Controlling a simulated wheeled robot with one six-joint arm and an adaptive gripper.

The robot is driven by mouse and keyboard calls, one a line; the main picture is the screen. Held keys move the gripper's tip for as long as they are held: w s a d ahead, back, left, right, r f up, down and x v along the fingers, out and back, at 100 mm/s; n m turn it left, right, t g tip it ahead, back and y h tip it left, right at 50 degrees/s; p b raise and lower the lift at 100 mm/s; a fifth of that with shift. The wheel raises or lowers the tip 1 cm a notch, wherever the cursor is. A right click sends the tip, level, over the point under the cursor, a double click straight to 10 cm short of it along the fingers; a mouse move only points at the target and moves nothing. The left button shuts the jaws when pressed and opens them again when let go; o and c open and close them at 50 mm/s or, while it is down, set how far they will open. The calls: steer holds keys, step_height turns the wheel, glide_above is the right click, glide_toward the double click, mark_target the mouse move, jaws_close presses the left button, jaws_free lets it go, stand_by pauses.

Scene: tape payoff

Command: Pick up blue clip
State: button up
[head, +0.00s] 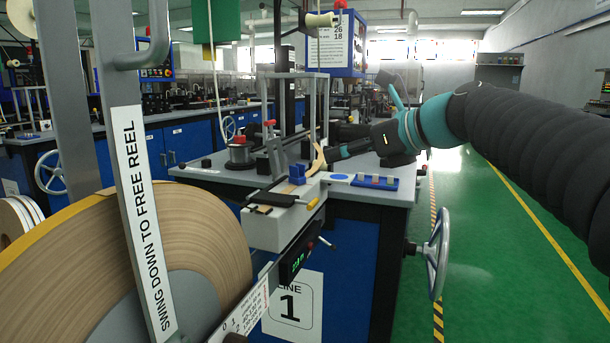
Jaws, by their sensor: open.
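A small blue piece (297,171) that looks like the blue clip sits on the machine's bench, beside a curved tan strip (318,160). At this size I cannot be sure that it is the clip. A blue holder (389,185) with several small coloured pieces stands to its right, near the bench's front edge. My gripper (331,155) reaches in from the right, just above and right of the blue piece and close to the strip. Its jaws are open and small in view. Nothing shows held between them.
A large tape reel (205,225) and a grey labelled bar (138,200) fill the left foreground. A red-topped spool (239,153) and grey uprights stand on the bench (215,172). A handwheel (437,255) juts out at its right. Green floor is clear at right.

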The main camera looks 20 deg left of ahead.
mark_target(301, 166)
steer(key=x, duration=1.3)
steer(key=shift+s+f+b, duration=0.15)
steer(key=shift+s+b, duration=0.15)
jaws_close()
